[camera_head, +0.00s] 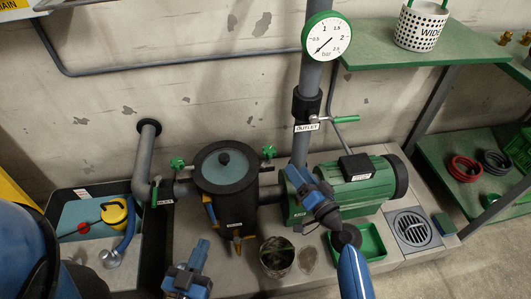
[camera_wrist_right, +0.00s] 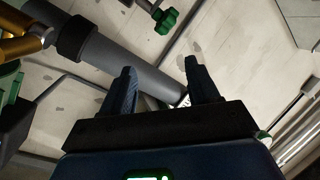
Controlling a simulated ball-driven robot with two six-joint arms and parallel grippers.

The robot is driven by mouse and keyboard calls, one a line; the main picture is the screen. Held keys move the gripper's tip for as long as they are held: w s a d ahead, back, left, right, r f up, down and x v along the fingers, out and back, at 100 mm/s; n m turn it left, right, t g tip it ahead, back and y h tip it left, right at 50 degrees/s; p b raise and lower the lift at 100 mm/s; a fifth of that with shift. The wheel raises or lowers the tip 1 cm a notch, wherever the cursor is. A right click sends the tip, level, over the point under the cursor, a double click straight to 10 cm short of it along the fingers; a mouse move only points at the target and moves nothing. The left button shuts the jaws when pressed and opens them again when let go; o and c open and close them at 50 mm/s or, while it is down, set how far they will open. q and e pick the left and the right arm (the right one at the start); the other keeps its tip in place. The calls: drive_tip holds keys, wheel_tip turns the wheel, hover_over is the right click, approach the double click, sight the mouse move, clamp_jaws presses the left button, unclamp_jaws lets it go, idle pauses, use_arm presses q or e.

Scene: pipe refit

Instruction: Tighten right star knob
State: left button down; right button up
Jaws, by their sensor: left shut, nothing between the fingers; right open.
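The right star knob (camera_head: 268,152) is green and sits on the right side of the black round housing (camera_head: 238,203), near its lid (camera_head: 224,164). A green lobed knob (camera_wrist_right: 165,20) on a dark rod shows at the top of the right wrist view; I cannot tell for sure which one it is. My right gripper (camera_head: 295,171) is open and empty, to the right of and slightly below the right star knob in the head view, apart from it. Its two fingers (camera_wrist_right: 160,75) show in the right wrist view. My left gripper (camera_head: 200,246) is shut and empty, low in front of the housing.
Another green star knob (camera_head: 178,162) is on the housing's left side. The grey outlet pipe (camera_head: 303,140) with its gauge (camera_head: 327,37) rises behind my right gripper. A green pump (camera_head: 375,187) stands to the right. A metal cup (camera_head: 277,256) and green tray (camera_head: 372,242) are in front.

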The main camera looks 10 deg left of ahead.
sight(272, 156)
drive_tip(key=w+a+n, duration=0.2)
drive_tip(key=a+n, duration=0.1)
drive_tip(key=w+a+n+g, duration=0.1)
drive_tip(key=w+a+n, duration=0.1)
drive_tip(key=a+n, duration=0.1)
drive_tip(key=w+a+n+g+y+b, duration=0.1)
drive_tip(key=w+a+n, duration=0.2)
drive_tip(key=a, duration=0.1)
drive_tip(key=shift+a+f+n, duration=0.2)
drive_tip(key=shift+f+n, duration=0.2)
idle(0.4)
